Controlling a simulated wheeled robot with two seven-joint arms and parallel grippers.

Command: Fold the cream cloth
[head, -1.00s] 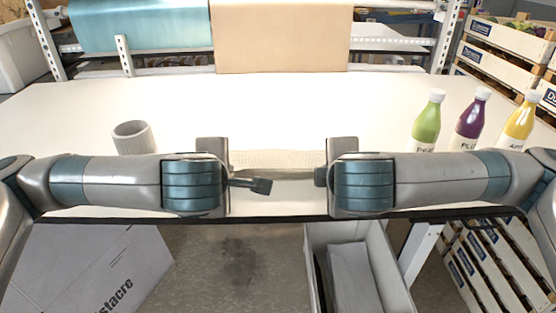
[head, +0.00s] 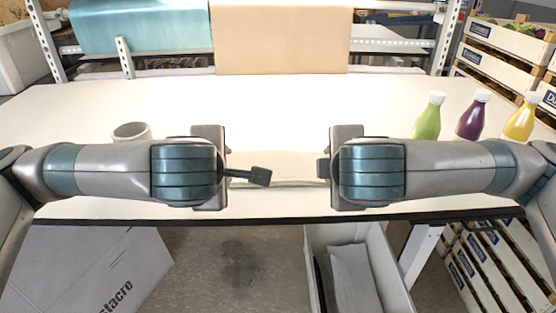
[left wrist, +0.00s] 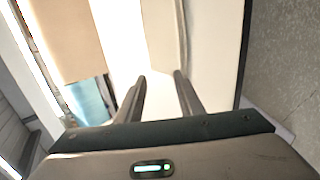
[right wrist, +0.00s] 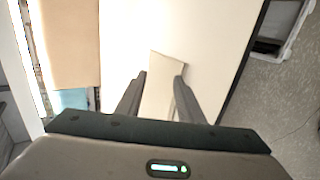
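The cream cloth (head: 290,168) lies on the white table between my two arms in the head view; the arms hide its ends. In the left wrist view the cloth (left wrist: 164,35) is a pale strip with a long edge or fold line, running up from the fingertips. In the right wrist view a narrow part of the cloth (right wrist: 163,78) shows between the fingers. My left gripper (left wrist: 160,77) is open at the cloth. My right gripper (right wrist: 160,77) is open opposite it. No cloth is visibly pinched; the height of the fingertips above it is unclear.
Green (head: 428,117), purple (head: 473,116) and yellow (head: 520,120) bottles stand behind my right arm. The table's (head: 270,105) middle and back are clear. A brown paper roll (head: 281,38) hangs behind it.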

